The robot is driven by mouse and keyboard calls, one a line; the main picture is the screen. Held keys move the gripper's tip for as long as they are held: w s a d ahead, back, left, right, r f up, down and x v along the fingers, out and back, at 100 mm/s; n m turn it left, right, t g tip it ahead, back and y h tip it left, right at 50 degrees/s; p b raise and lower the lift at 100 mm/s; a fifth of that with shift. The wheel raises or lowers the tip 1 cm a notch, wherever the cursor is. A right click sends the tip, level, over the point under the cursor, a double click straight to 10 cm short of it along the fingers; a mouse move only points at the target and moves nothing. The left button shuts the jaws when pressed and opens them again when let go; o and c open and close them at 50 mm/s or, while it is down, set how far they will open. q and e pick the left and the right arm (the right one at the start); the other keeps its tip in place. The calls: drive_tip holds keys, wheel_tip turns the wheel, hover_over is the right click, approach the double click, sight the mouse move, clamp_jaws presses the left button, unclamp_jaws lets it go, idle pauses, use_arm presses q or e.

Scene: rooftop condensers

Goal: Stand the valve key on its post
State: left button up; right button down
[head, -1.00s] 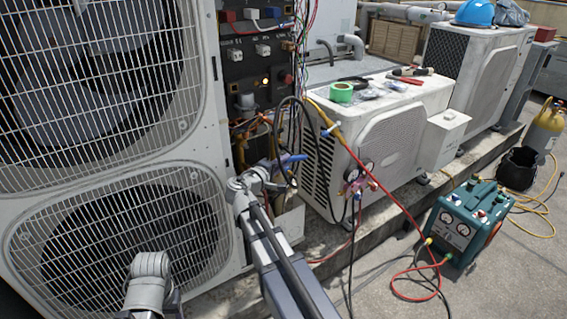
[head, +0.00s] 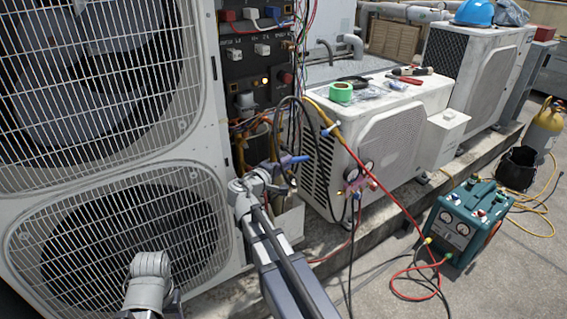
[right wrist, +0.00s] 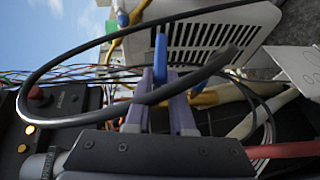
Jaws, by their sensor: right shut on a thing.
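The blue valve key (right wrist: 160,55) sits between the purple fingers of my right gripper (right wrist: 165,112) in the right wrist view. The gripper is shut on it. In the head view, the blue of the key (head: 294,160) sticks out to the right of my right gripper (head: 280,168), in front of the open unit's wiring bay. A black hose crosses in front of the fingers in the wrist view, so part of the grip is hidden. I cannot make out the post for certain; brass-coloured fittings (right wrist: 204,98) lie just beyond the fingers. My left gripper is out of view.
Loose hoses and wires hang close around my right gripper. The control panel (head: 255,50) is above it. The white condenser (head: 385,130) stands to the right, with gauges (head: 358,178) hanging at its front corner. A teal machine (head: 465,225) stands on the floor.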

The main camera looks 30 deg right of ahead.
drive_tip(key=shift+s+d, duration=0.1)
drive_tip(key=shift+s, duration=0.85)
drive_tip(key=s, duration=0.3)
drive_tip(key=shift+s+d, duration=0.15)
drive_tip(key=shift+s, duration=0.2)
idle(0.3)
drive_tip(key=c, duration=1.3)
unclamp_jaws()
drive_tip(key=shift+c, duration=0.2)
clamp_jaws()
